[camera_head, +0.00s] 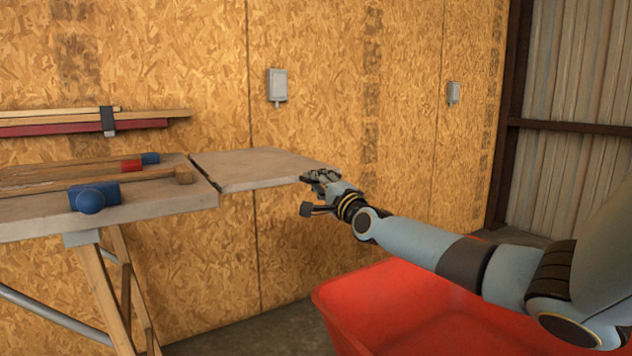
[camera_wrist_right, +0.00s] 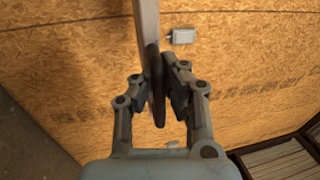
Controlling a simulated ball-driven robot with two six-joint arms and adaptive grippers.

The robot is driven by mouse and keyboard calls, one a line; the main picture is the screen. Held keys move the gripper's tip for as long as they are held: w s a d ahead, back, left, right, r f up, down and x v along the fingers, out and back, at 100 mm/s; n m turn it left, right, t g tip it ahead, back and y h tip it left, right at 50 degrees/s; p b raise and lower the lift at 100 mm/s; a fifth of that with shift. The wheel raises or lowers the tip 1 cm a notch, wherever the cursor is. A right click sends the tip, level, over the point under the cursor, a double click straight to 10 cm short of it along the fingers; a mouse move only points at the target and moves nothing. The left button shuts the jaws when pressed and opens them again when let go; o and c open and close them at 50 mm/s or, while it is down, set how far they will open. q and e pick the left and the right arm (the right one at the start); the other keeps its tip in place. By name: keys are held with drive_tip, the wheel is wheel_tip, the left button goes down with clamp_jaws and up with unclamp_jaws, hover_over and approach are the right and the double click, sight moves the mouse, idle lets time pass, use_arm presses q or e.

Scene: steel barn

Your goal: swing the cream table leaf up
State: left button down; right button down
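The cream table leaf (camera_head: 262,168) extends from the right end of the workbench top (camera_head: 150,203) in the head view. It lies about level with the top, with a dark seam between them. My right gripper (camera_head: 320,178) is at the leaf's outer right edge. In the right wrist view the leaf (camera_wrist_right: 148,24) shows edge-on and runs in between the fingers of my right gripper (camera_wrist_right: 158,80), which are closed in on both sides of it. The leaf's underside is hidden. My left gripper is not in view.
A blue-headed mallet (camera_head: 90,197) and other wooden-handled tools lie on the bench top. A red bin (camera_head: 345,300) stands below my right arm. The chipboard wall (camera_head: 320,60) is behind the leaf, with two grey boxes on it. A wooden trestle leg (camera_head: 103,290) supports the bench.

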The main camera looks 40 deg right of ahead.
drive_tip(key=c, duration=2)
unclamp_jaws()
drive_tip(key=shift+f, duration=0.2)
drive_tip(key=o, duration=0.7)
drive_tip(key=shift+s+a+r, duration=0.1)
drive_tip(key=shift+r, duration=0.1)
drive_tip(key=shift+c, duration=0.2)
drive_tip(key=v, duration=1.2)
drive_tip(key=shift+f, duration=0.1)
